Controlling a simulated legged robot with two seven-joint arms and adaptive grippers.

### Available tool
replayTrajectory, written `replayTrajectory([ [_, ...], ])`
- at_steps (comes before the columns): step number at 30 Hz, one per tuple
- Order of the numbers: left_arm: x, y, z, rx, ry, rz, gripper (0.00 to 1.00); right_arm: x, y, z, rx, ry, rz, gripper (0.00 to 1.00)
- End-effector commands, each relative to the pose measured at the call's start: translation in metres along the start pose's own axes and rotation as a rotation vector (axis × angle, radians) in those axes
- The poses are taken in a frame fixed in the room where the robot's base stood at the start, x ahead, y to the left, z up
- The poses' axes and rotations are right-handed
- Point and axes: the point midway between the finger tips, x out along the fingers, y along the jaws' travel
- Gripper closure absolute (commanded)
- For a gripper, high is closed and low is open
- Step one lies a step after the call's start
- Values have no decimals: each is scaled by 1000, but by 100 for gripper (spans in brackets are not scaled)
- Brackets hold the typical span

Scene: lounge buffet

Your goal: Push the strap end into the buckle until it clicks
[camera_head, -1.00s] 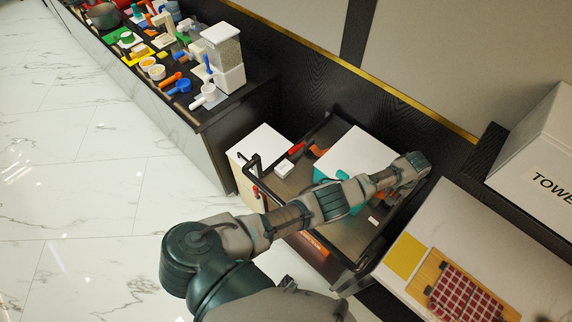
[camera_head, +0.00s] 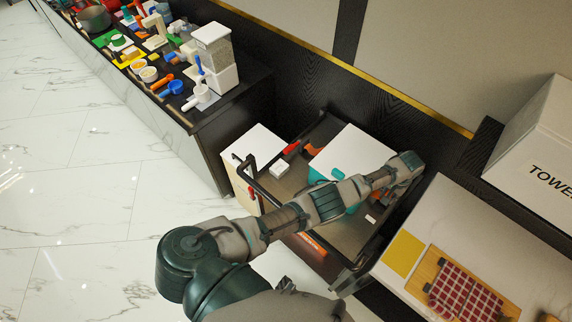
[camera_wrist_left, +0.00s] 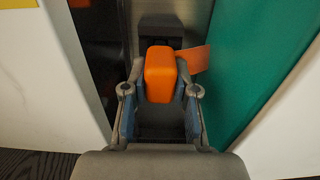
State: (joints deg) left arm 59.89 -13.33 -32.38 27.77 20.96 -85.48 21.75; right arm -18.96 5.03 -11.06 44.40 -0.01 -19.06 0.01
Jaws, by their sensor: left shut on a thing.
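In the left wrist view my left gripper (camera_wrist_left: 160,96) is shut on an orange block-like piece (camera_wrist_left: 160,74), which looks like the strap end. A flat orange strip (camera_wrist_left: 194,59) shows just behind it at the right. A dark block (camera_wrist_left: 160,30), likely the buckle, is straight beyond the piece. I cannot tell whether they touch or whether the piece is partly inside. In the head view my left arm reaches over the cart to its right side, and its gripper's fingers and the held piece are hidden. My right gripper is not in view.
A black-railed cart (camera_head: 291,187) carries a white box (camera_head: 355,150) with teal parts. A teal surface (camera_wrist_left: 245,60) stands close right of the gripper. A counter with several utensils is at upper left.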

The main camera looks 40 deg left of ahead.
Motion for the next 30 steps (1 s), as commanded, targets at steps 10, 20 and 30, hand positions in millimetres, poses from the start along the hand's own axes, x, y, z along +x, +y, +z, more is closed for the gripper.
replayTrajectory([
  [10,1,0,0,0,0,0,100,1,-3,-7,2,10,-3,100],
  [20,7,0,0,0,0,0,100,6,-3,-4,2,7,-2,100],
  [30,11,0,0,0,1,-1,52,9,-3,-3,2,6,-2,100],
])
